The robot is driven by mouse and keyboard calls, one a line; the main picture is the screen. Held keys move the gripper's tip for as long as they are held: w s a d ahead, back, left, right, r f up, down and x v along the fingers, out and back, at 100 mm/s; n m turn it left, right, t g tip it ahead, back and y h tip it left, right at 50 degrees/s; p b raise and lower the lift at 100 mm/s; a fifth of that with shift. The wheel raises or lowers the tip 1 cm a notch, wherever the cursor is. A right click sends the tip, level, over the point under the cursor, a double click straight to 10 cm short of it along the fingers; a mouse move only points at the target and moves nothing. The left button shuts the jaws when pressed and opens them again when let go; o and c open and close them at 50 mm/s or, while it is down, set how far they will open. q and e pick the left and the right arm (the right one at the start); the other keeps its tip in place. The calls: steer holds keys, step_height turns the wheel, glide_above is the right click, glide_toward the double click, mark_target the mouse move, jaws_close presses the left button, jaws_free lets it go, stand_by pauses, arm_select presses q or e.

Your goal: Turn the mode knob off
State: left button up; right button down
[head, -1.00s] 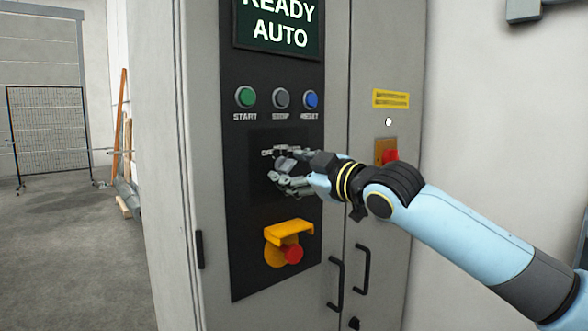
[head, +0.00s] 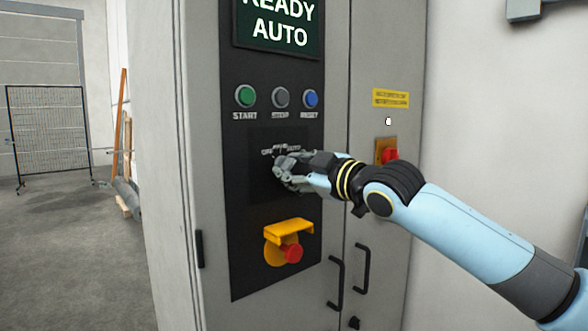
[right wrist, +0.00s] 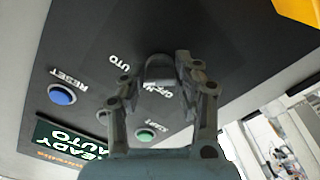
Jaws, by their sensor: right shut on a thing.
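The mode knob (right wrist: 159,70) is a grey knob on the black control panel, between my right gripper's fingertips in the right wrist view. In the head view my right gripper (head: 283,171) covers most of it, just below the white mode lettering. My right gripper (right wrist: 160,74) is shut on the knob, one finger on each side. The knob's exact angle is hard to tell. The display (head: 278,28) reads READY AUTO. My left gripper is not in view.
Green START (head: 245,97), grey STOP (head: 281,98) and blue RESET (head: 310,99) buttons sit above the knob. A red emergency button (head: 292,254) under a yellow guard (head: 288,231) sits below. A red switch (head: 390,156) and black door handles (head: 362,268) are to the right.

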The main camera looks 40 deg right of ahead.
steer(key=n+b, duration=0.3)
steer(key=n, duration=1.5)
steer(key=shift+r+n+b, duration=0.15)
steer(key=shift+n+b, duration=0.2)
steer(key=shift+n, duration=0.05)
stand_by(0.4)
steer(key=c, duration=1)
jaws_free()
steer(key=shift+o, duration=0.2)
steer(key=shift+r, duration=0.1)
steer(key=shift+n, duration=0.3)
